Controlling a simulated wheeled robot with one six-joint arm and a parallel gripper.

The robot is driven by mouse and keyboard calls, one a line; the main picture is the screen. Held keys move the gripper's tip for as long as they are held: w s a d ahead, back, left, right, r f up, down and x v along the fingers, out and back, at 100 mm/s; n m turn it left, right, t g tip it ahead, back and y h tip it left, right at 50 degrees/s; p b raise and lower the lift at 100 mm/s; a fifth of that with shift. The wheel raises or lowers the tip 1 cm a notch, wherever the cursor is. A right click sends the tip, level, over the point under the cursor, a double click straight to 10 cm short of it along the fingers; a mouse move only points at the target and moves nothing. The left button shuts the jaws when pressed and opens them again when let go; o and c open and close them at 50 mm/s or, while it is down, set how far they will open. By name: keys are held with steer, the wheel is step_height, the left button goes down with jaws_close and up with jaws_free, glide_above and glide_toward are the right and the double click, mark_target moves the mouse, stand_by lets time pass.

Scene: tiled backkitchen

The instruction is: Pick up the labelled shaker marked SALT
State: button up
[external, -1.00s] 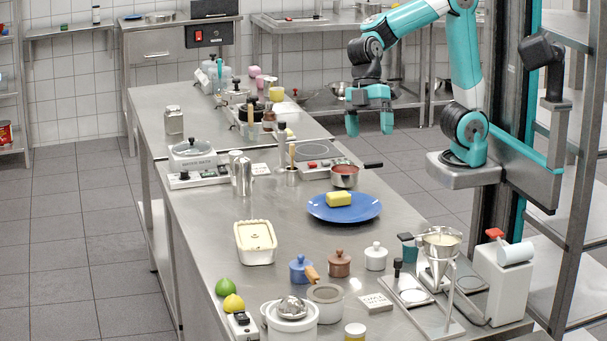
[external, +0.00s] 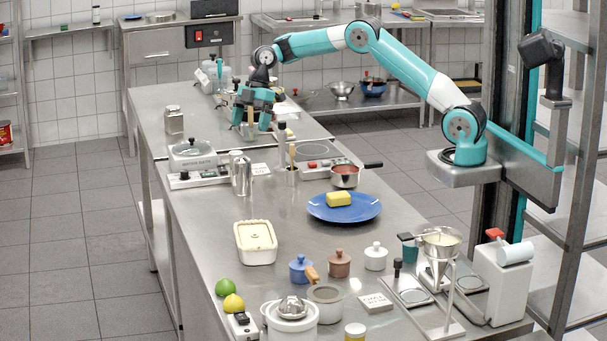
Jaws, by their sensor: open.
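No SALT marking is legible, so I cannot tell which thing is the labelled shaker. A square metal-topped container (external: 174,121) stands upright on the far steel table, left of my gripper. A tall metal cylinder (external: 241,174) stands at the far end of the near table, close to a smaller one behind it. My gripper (external: 252,122) is open and points down over the right part of the far table. It is among small pots and bottles there and hides part of them. I cannot tell if it touches any.
A lidded cooker (external: 193,155), a hotplate (external: 317,160) and a small saucepan (external: 345,176) stand near the join of the tables. A blue plate (external: 363,209) holds a yellow block. Several jars crowd the near end. The far table's left part is mostly clear.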

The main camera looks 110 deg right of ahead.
mark_target(241, 161)
steer(key=p+x, duration=0.1)
steer(key=x, duration=0.5)
steer(key=shift+w+a+f, duration=0.1)
steer(key=shift+p+x, duration=1.1)
steer(key=shift+x, duration=1.5)
steer(key=c, duration=1.1)
